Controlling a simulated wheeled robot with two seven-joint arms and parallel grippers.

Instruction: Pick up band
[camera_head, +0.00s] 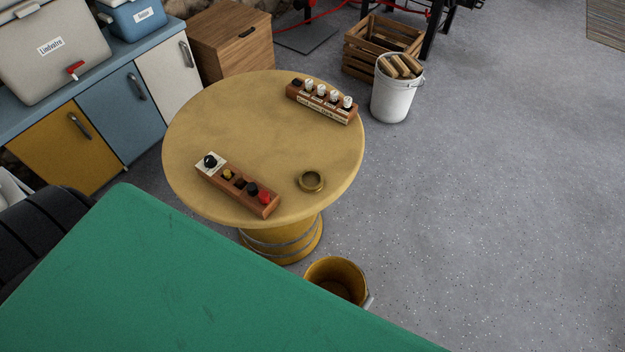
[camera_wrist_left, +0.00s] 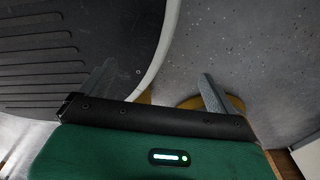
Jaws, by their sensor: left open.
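A brass-coloured ring, which I take to be the band (camera_head: 311,181), lies flat on the round yellow table (camera_head: 240,120), near its front right edge. It stands apart from the other things on the table. My left gripper (camera_wrist_left: 157,70) shows only in its own wrist view, with its two fingers spread wide and nothing between them. The band cannot be made out in that view. My right gripper is in neither view.
A wooden holder (camera_head: 238,188) with small pieces sits left of the band, and another holder (camera_head: 322,100) stands at the table's back right. A yellow bucket (camera_head: 338,276) is on the floor in front. The floor (camera_head: 490,180) at right is clear.

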